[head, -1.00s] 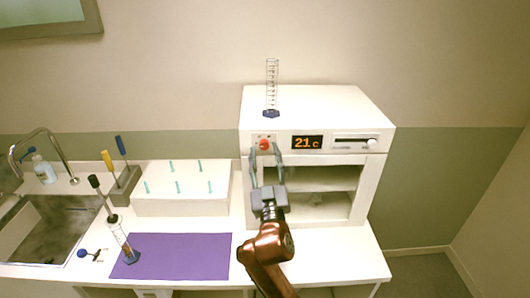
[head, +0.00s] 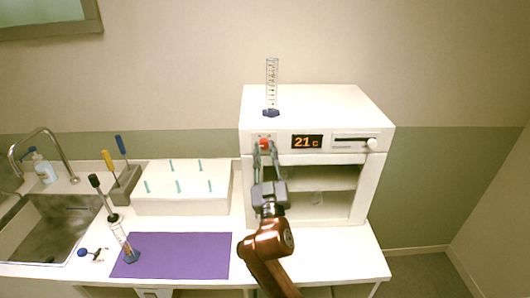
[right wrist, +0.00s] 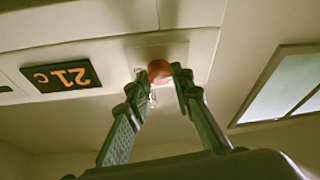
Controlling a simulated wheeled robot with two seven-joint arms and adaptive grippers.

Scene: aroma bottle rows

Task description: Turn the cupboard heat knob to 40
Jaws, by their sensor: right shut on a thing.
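The white cupboard (head: 312,113) stands at the right end of the counter. Its front panel has a red knob (head: 264,142) at the left and a display (head: 307,142) reading 21 c. My right gripper (head: 265,148) reaches up to the panel, shut on the red knob with one finger on each side. In the right wrist view the red knob (right wrist: 159,72) sits between the fingertips, and the display (right wrist: 67,77) appears upside down. The knob's markings are too small to read. My left gripper is not in view.
A slider with a round white knob (head: 372,143) is right of the display. A glass cylinder with a blue base (head: 271,113) stands on the cupboard top. A white rack (head: 181,202), a purple mat (head: 185,257) with another cylinder, and a sink (head: 50,230) lie left.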

